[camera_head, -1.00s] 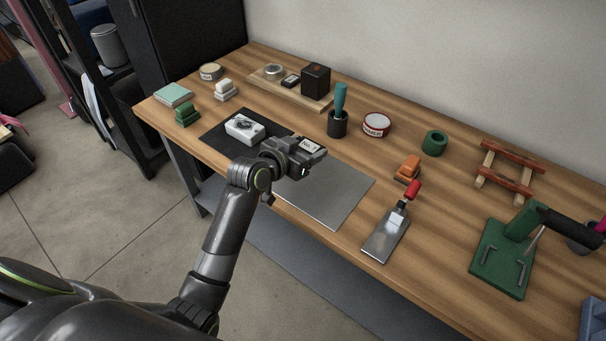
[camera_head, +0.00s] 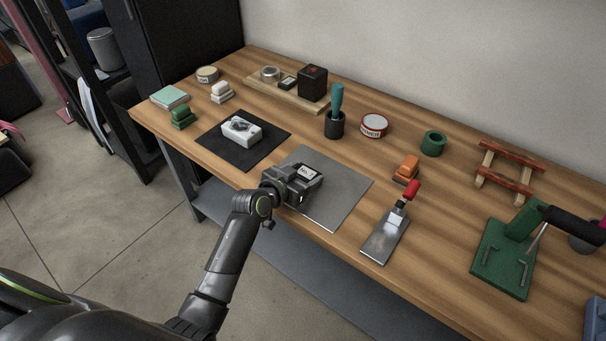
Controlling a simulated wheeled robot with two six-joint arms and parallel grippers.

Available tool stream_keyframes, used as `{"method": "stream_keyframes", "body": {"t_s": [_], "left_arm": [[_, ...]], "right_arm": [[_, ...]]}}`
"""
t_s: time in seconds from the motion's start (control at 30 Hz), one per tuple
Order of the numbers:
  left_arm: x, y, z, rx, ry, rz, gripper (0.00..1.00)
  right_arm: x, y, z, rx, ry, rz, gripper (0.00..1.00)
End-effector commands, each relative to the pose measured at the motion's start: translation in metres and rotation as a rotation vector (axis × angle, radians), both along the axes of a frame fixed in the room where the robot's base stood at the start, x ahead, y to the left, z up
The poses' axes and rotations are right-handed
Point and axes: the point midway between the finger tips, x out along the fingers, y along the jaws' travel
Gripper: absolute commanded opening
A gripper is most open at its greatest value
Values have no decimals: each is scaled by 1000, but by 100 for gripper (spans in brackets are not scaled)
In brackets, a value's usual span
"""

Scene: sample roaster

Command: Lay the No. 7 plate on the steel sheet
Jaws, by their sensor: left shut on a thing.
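My left gripper (camera_head: 300,188) is shut on the No. 7 plate (camera_head: 309,172), a small piece with a white label whose writing is too small to read surely. The gripper and plate are over the left part of the grey steel sheet (camera_head: 342,190), which lies flat on the bench. I cannot tell whether the plate touches the sheet. Part of the plate is hidden by the fingers. My right gripper is not in view.
A black mat (camera_head: 245,153) with a white block (camera_head: 241,130) lies to the left. An orange block (camera_head: 406,167), a red-rimmed tin (camera_head: 374,125) and a brush in a black cup (camera_head: 335,124) stand behind.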

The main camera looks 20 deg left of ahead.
Motion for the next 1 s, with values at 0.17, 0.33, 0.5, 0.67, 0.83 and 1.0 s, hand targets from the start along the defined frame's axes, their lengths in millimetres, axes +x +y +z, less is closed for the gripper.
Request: {"method": "stream_keyframes", "body": {"t_s": [0.17,0.33,0.5,0.67,0.83,1.0], "left_arm": [[0,0,-1,0,0,0,82],[0,0,-1,0,1,0,85],[0,0,1,0,0,0,85],[-10,4,5,0,2,1,85],[-36,13,15,1,2,1,85],[-65,24,27,3,0,1,85]], "right_arm": [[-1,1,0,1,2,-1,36],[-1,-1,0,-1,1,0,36],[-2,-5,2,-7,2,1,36],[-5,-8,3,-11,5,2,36],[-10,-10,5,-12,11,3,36],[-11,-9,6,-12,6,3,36]]}}
